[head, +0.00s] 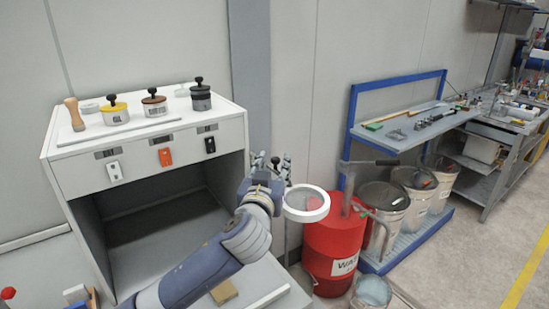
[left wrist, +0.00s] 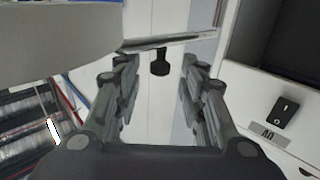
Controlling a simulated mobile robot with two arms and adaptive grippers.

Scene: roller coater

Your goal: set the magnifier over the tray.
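The magnifier is a round lens in a thick white ring (head: 306,203), right of my left gripper in the head view. In the left wrist view a large pale rounded body (left wrist: 55,42), apparently the same ring, fills the upper left. A black knob (left wrist: 159,62) on a thin bar shows between the fingers. My left gripper (head: 268,163) is open; its fingers (left wrist: 160,88) stand apart on both sides of the knob, with no clear contact. A flat white tray-like board (head: 85,135) lies on the cabinet top; I cannot tell whether it is the tray. My right gripper is out of view.
A white cabinet (head: 52,165) with an open bay stands left, several knobbed pots (head: 115,115) on top. A red waste drum (head: 334,240) stands close right of the magnifier. A blue-framed bench (head: 395,130) and buckets (head: 384,200) lie beyond. A wooden block (head: 224,291) is below my arm.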

